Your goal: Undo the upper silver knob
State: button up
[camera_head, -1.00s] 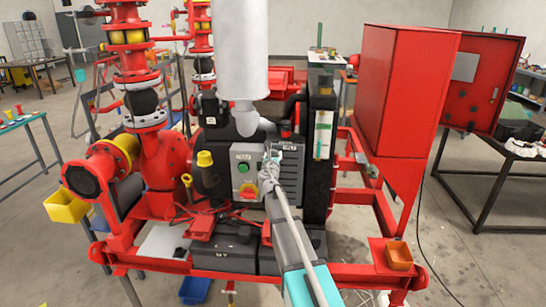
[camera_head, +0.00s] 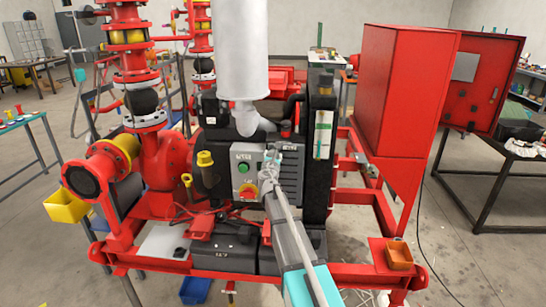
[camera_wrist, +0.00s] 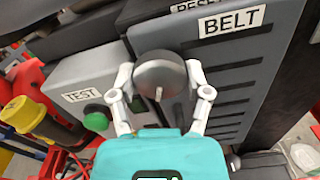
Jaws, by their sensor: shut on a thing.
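A round grey knob (camera_wrist: 160,68) sits at the left edge of the grey ribbed panel labelled BELT (camera_wrist: 232,80) in the wrist view. A short light mark shows on its lower face. My gripper (camera_wrist: 160,78) is shut on this knob, with one finger on each side of it. In the head view my gripper (camera_head: 268,166) is at the front of the pump skid, between the control box and the ribbed panel. There my gripper and arm hide the knob. No second silver knob can be made out.
Left of the knob is the grey control box (camera_wrist: 82,85) with a green button (camera_wrist: 96,117) labelled TEST. A yellow-capped part (camera_wrist: 25,115) stands further left. A red cabinet (camera_head: 395,90) stands at the right.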

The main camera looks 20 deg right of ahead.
jog(key=m, duration=0.4)
jog(key=shift+m, duration=0.3)
jog(key=m, duration=1.4)
jog(key=shift+m, duration=0.3)
jog(key=m, duration=1.1)
